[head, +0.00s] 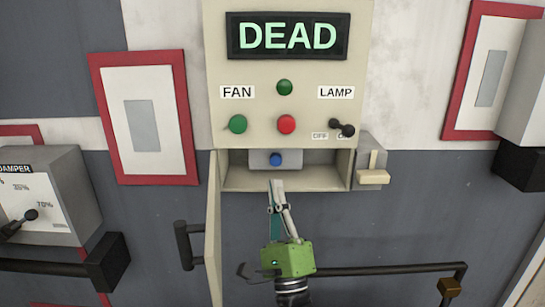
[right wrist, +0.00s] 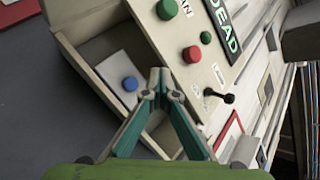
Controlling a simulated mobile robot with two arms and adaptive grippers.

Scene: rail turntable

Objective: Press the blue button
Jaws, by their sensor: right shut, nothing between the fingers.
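The blue button (head: 275,159) sits on a small grey box (head: 294,157) inside an open compartment under the control panel. In the right wrist view the blue button (right wrist: 130,84) shows left of my fingertips, on its pale plate. My right gripper (head: 276,183) is shut and empty, its fingertips just below the button in the head view, in front of the compartment's lower edge. In the right wrist view the closed fingertips (right wrist: 160,82) appear apart from the button. The compartment door (head: 214,230) hangs open at the left. My left gripper is not in view.
Above the compartment are a green button (head: 238,124), a red button (head: 286,124), a black lamp switch (head: 343,129) and a display (head: 288,36) reading DEAD. A latch (head: 373,177) sticks out at the right. A dark rail (head: 390,270) runs below.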

